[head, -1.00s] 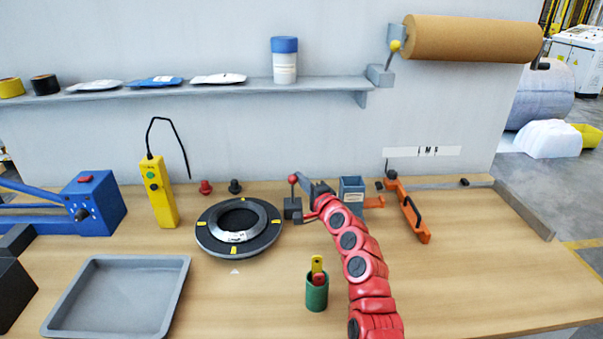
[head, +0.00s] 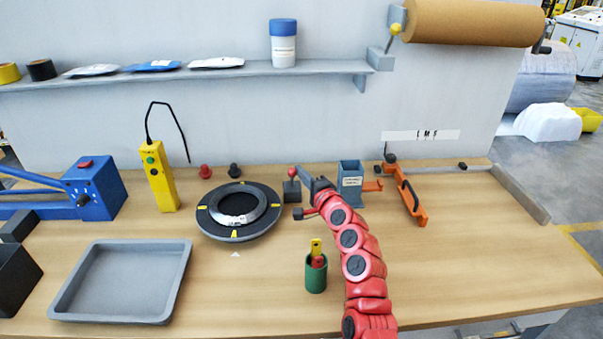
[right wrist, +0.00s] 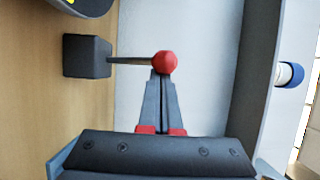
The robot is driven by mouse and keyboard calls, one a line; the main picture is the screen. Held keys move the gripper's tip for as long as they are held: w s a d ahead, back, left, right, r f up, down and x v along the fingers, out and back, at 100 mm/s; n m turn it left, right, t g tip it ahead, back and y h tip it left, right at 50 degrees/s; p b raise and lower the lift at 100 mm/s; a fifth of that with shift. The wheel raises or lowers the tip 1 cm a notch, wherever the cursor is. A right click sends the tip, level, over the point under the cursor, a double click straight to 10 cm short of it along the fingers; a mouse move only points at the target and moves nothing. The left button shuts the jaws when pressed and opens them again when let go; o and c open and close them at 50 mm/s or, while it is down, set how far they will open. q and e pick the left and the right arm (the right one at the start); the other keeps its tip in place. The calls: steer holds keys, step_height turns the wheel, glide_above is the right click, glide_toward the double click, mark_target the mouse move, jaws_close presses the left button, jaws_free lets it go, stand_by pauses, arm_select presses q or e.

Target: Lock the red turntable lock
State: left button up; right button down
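The red turntable lock is a lever with a red ball knob (head: 292,172) on a dark block (head: 291,193), just right of the black round turntable (head: 238,211). In the right wrist view its red knob (right wrist: 166,62) sits at my fingertips, on a thin stem running to the dark block (right wrist: 86,56). My right gripper (right wrist: 160,78) has its two fingers together, tips at the knob and seemingly touching it; I see no clear grip around the knob. In the head view my right gripper (head: 306,184) reaches the lever from the right. My left gripper is out of view.
A green cup (head: 316,274) stands left of my right arm. A blue-grey holder (head: 350,180) and an orange tool (head: 410,200) are to the right. A grey tray (head: 120,320), yellow pendant (head: 159,178) and blue machine (head: 96,187) are to the left.

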steer(key=v, duration=0.7)
steer(key=shift+s, duration=0.25)
steer(key=shift+d, duration=0.1)
